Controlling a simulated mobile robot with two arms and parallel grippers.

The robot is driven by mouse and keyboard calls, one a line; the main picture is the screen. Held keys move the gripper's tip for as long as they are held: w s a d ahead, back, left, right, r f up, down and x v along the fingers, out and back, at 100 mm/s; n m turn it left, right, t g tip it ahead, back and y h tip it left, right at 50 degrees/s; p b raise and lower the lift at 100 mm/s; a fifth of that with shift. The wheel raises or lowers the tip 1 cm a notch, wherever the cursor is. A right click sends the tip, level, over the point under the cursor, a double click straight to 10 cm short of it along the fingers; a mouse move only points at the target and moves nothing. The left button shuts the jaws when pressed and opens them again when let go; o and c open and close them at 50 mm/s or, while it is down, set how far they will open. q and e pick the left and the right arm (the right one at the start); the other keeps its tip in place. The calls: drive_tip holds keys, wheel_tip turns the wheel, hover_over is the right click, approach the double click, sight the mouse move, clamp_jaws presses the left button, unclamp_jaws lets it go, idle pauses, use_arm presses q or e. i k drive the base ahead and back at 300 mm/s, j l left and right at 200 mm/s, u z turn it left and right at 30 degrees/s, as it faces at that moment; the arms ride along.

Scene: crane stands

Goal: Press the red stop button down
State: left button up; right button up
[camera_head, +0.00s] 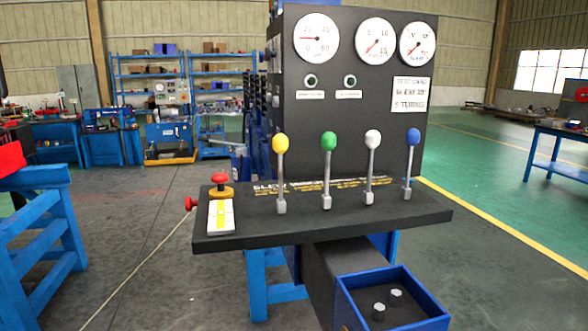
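The red stop button (220,179) is a mushroom-shaped head on a yellow base (221,192). It stands raised at the left end of the black console shelf (330,223). Another red knob (191,203) sticks out from the shelf's left edge. A white and yellow label plate (221,216) lies on the shelf in front of the button. Neither of my grippers is in view.
Several levers with coloured knobs, from yellow (280,143) to blue (413,136), stand on the shelf right of the button. A gauge panel (345,115) rises behind. A blue-rimmed bin (428,325) sits below. The floor left of the console is mostly clear.

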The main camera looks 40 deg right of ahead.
sight(219, 178)
drive_tip(key=i+z, duration=0.2)
drive_tip(key=z, duration=0.25)
drive_tip(key=i+j+z, duration=0.2)
drive_tip(key=z, duration=0.3)
drive_tip(key=i+j+z, duration=0.15)
drive_tip(key=z, duration=0.3)
drive_tip(key=i+j+z, duration=0.1)
drive_tip(key=j+z, duration=0.35)
drive_tip(key=i+j+z, duration=0.1)
drive_tip(key=z, duration=0.4)
drive_tip(key=j+z, duration=0.2)
drive_tip(key=j, duration=0.3)
drive_tip(key=k, duration=0.1)
